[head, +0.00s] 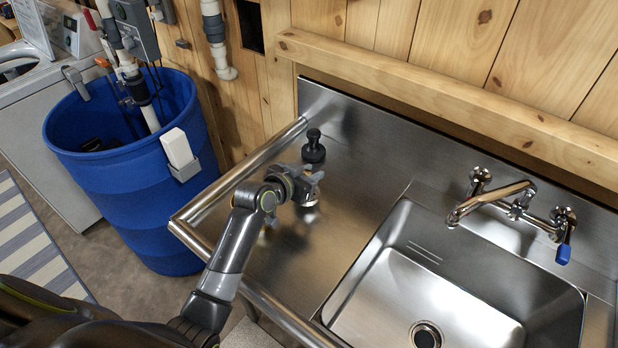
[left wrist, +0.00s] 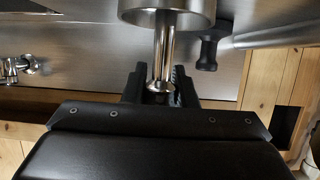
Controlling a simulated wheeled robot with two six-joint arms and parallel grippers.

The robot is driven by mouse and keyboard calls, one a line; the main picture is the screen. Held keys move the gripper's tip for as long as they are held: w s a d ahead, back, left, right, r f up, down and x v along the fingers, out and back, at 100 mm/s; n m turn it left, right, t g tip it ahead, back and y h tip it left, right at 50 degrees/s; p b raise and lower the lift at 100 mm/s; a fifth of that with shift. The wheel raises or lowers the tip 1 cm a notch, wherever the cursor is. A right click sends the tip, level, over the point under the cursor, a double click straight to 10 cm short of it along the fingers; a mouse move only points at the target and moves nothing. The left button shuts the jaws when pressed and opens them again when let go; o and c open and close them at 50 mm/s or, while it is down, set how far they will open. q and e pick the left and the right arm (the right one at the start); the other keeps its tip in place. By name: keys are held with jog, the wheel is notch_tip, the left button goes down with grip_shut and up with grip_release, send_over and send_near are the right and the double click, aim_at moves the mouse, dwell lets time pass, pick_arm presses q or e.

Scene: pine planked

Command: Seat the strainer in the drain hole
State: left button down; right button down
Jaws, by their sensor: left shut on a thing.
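The strainer (head: 310,204) is a shiny metal piece, mostly hidden under my left gripper (head: 310,181) in the head view. In the left wrist view it shows as a metal cup (left wrist: 167,12) on a thin stem with a knob. My left gripper (left wrist: 160,92) is shut on the knob end of that stem. It is over the left drainboard, and I cannot tell whether the strainer touches the steel. The drain hole (head: 425,336) is a dark round opening with a bright rim in the sink floor, at the bottom of the head view. My right gripper is out of view.
A black knobbed stopper (head: 314,148) stands on the drainboard behind my left gripper. The sink basin (head: 410,300) is empty, with a wall faucet (head: 490,203) over its back edge. A steel rail (head: 240,170) edges the drainboard. A blue barrel (head: 130,170) stands left.

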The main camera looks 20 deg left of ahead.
pick_arm(q)
jog(key=shift+f, duration=1.1)
jog(key=c, duration=1.2)
grip_release()
jog(key=shift+o, duration=0.2)
jog(key=shift+r, duration=0.1)
